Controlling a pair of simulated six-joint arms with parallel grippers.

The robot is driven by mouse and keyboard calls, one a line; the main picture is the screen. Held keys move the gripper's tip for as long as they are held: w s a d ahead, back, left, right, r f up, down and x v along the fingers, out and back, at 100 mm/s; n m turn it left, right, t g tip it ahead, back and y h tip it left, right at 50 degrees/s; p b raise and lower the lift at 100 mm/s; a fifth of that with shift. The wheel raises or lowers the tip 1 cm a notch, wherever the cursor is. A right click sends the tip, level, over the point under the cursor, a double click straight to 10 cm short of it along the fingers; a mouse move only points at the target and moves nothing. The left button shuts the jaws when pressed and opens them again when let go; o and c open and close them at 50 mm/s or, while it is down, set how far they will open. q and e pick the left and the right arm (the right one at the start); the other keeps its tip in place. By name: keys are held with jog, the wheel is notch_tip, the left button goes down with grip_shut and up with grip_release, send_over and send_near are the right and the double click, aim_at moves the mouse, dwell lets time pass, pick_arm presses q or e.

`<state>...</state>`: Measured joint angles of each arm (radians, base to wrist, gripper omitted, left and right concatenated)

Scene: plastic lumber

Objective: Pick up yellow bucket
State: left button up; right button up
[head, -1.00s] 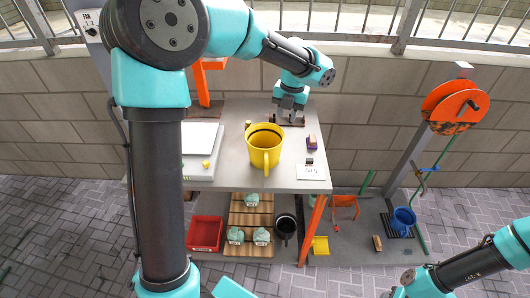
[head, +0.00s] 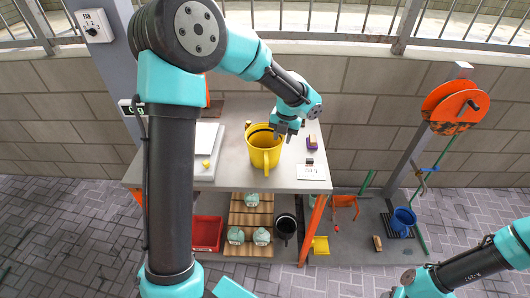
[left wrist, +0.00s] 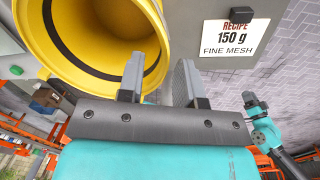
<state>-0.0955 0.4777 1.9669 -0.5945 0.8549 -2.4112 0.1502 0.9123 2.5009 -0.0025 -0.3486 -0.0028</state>
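The yellow bucket (head: 266,152) stands upright on the grey table top, with its handle towards me in the head view. My left gripper (head: 284,134) is at the bucket's right rear rim, pointing down. In the left wrist view the bucket (left wrist: 70,70) fills the upper left, its mouth open towards the camera. There my left gripper (left wrist: 159,70) is open, one finger over the mouth and the other outside, with the rim passing between them. Whether either finger touches the rim is unclear. My right arm shows at the lower right of the head view; its fingers are not clear.
A recipe card (head: 311,172) lies right of the bucket, with a small purple block (head: 311,143) behind it. A white panel (head: 203,150) with a yellow knob is to the left. The lower shelf holds a red bin (head: 205,233) and a black bucket (head: 286,227). A blue bucket (head: 403,222) stands far right.

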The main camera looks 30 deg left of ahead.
pick_arm(q)
jog(key=shift+s+a+f, duration=0.15)
jog(key=shift+f, duration=1.15)
jog(key=shift+s+a+f, duration=0.1)
jog(key=shift+a+f, duration=0.05)
jog(key=shift+f, duration=1.1)
jog(key=shift+c, duration=0.5)
grip_shut()
